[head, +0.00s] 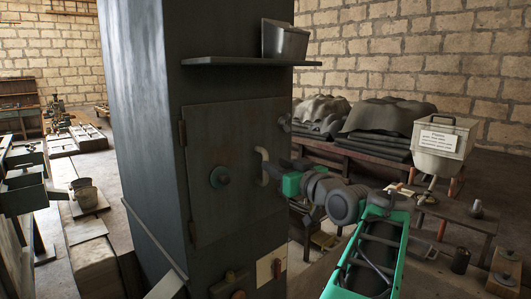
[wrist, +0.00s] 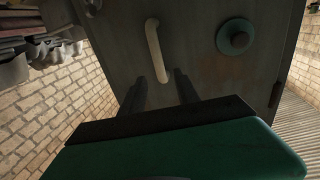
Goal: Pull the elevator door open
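The elevator door is a dark grey metal panel (head: 225,150) on the front of a tall metal column, closed flush, with hinges along its left edge. A pale curved handle (head: 264,167) sits near its right edge. My gripper (head: 279,173) is just right of the handle. In the wrist view the handle (wrist: 154,48) stands ahead of the two dark fingers (wrist: 160,78), its lower end appearing between their tips. The fingers are apart. I cannot tell whether either touches the handle.
A round teal knob (head: 219,177) is on the door left of the handle. A shelf (head: 245,62) with a metal bin (head: 285,40) juts out above. Benches with covered piles (head: 380,115) and a labelled bin (head: 442,140) stand right.

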